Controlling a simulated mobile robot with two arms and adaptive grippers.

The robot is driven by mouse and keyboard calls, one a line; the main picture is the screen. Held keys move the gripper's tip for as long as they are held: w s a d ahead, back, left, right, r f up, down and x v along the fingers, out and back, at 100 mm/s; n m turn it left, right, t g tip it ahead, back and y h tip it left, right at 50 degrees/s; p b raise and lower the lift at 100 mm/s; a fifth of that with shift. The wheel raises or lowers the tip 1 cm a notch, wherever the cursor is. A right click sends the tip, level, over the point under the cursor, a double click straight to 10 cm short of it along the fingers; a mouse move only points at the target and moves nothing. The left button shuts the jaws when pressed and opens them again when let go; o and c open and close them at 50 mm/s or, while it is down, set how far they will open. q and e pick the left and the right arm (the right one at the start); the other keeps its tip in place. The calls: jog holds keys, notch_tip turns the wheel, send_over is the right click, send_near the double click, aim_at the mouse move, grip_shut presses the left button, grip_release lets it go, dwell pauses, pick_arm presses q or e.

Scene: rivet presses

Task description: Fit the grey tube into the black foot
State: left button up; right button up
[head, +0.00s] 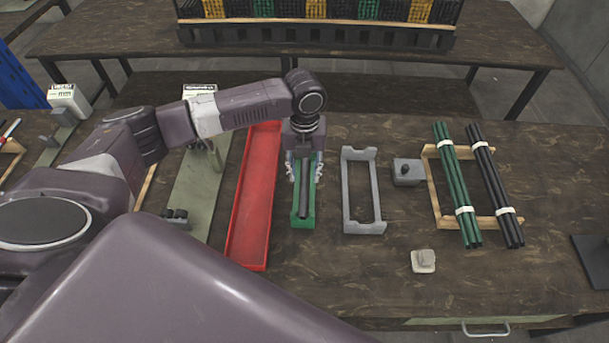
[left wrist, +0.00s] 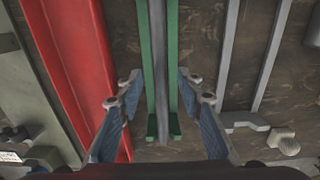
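The grey tube (head: 304,196) lies lengthwise in a narrow green tray (head: 297,222). It also shows as a dark bar in the left wrist view (left wrist: 160,75), between the green tray walls (left wrist: 145,50). My left gripper (head: 304,172) points down over the tray's far part, one finger on each side. In the left wrist view the fingers (left wrist: 157,100) are wide apart, with the tube between them and touched by neither. I cannot single out the black foot with certainty; small black parts (head: 175,214) sit on the grey-green press plate. My right gripper is out of view.
A long red tray (head: 255,215) stands close left of the green tray. An empty grey frame (head: 349,200) stands right. Beyond are a grey block with a black knob (head: 407,172) and green (head: 458,190) and black (head: 494,185) rods on a wooden rack. The front right tabletop is mostly free.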

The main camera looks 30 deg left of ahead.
pick_arm(q)
jog(key=shift+c, duration=0.3)
grip_shut()
jog(key=shift+r, duration=0.1)
